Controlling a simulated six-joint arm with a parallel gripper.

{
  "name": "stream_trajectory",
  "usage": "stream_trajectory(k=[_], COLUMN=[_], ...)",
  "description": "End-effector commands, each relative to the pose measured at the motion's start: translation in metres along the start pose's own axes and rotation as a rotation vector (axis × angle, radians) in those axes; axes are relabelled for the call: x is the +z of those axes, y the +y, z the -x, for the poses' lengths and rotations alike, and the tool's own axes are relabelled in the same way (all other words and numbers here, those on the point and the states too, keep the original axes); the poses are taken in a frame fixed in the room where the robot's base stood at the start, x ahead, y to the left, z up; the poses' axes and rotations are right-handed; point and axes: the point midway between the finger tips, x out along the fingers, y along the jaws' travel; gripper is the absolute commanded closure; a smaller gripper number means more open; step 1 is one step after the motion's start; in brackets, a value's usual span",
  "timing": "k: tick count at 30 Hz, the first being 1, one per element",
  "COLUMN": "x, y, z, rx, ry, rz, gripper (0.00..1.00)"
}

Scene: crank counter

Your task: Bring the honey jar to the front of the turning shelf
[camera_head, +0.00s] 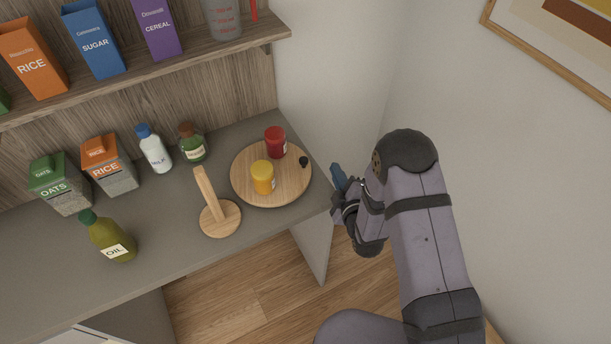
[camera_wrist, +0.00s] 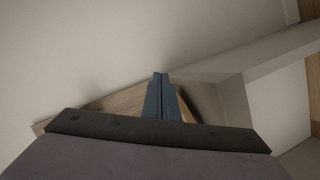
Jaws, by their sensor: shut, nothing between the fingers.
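The turning shelf (camera_head: 285,196) is a round wooden disc on the counter's right end, with a small dark knob (camera_head: 304,161) near its right rim. A yellow-orange jar (camera_head: 262,178), which looks like the honey jar, stands upright on it, left of its middle. A red jar (camera_head: 275,142) stands behind it near the back rim. My gripper (camera_head: 338,177) is to the right of the shelf, apart from the knob, its blue fingers shut and empty. In the wrist view the shut fingers (camera_wrist: 160,95) show against a pale wall, with no jar in sight.
A wooden stand (camera_head: 220,218) with an upright post is left of the shelf. A wall rises close on the right.

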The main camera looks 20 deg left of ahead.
Motion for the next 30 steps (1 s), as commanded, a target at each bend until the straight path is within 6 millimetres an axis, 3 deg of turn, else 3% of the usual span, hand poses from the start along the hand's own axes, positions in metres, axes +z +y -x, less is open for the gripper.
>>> stream_trajectory(k=[1, 6, 13, 20, 30], x=[-0.009, -0.043, -0.070, -0.077, -0.078], y=[-0.018, -0.038, -0.043, -0.042, -0.043], z=[0.015, 0.066, 0.114, 0.125, 0.112], rx=[-0.004, 0.020, 0.061, 0.074, 0.078], ry=[0.038, 0.152, 0.242, 0.261, 0.261], rz=[0.056, 0.225, 0.355, 0.381, 0.382], gripper=[1.00, 1.00, 1.00, 1.00, 1.00])
